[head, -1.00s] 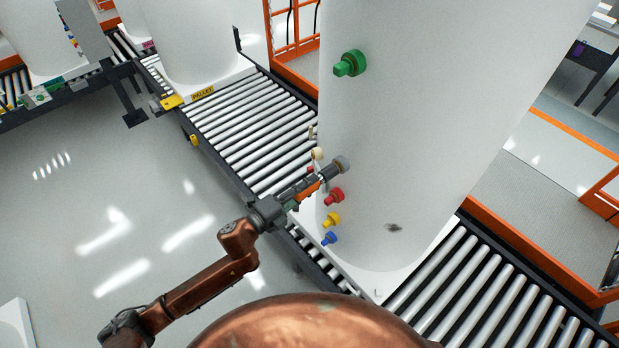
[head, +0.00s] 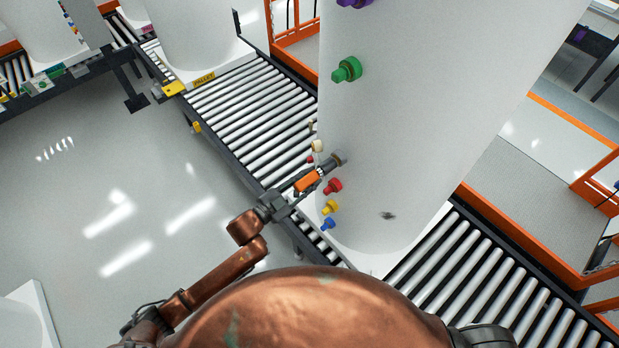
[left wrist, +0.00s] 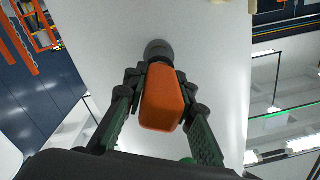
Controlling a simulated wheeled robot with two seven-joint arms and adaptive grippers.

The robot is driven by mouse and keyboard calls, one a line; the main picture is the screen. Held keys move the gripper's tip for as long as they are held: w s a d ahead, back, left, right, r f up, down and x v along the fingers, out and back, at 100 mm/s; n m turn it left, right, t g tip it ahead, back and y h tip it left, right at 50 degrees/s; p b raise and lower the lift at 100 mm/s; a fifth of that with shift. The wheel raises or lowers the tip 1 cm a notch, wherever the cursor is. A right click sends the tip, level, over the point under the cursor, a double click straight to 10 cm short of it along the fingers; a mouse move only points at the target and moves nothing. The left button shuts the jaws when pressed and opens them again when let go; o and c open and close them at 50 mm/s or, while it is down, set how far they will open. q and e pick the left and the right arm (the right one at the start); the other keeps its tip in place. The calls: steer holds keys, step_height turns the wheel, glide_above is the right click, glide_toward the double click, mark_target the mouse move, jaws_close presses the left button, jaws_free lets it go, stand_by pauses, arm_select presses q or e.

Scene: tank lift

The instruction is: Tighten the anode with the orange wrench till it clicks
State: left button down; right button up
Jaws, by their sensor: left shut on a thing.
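The orange wrench (head: 308,181) is in my left gripper (head: 300,185), at the lower left side of the white tank (head: 420,110). The wrench's dark head reaches the grey anode fitting (head: 338,158) on the tank wall; whether it is fully seated I cannot tell. In the left wrist view, the fingers of my left gripper (left wrist: 158,105) are closed on both sides of the orange wrench body (left wrist: 160,100), and its dark socket end (left wrist: 158,50) points at the white tank wall. My right gripper is not in view.
Red (head: 332,187), yellow (head: 330,207) and blue (head: 328,224) fittings sit just below the wrench. A green fitting (head: 346,70) is higher up. The tank stands on a roller conveyor (head: 250,110). Grey floor (head: 100,190) is clear on the left.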

arm_select(q)
steer(key=shift+d+r, duration=0.15)
stand_by(0.6)
steer(key=m+b, duration=0.1)
steer(key=m, duration=0.2)
steer(key=m+b, duration=0.1)
steer(key=m, duration=0.2)
steer(key=m+b, duration=0.2)
steer(key=m, duration=0.1)
steer(key=shift+w+f, duration=0.1)
steer(key=shift+f, duration=0.2)
steer(key=m+b, duration=0.4)
steer(key=m, duration=0.6)
steer(key=shift+r+h, duration=0.1)
steer(key=shift+h, duration=0.2)
steer(key=m, duration=0.3)
steer(key=shift+r+b, duration=0.25)
steer(key=shift+b, duration=0.15)
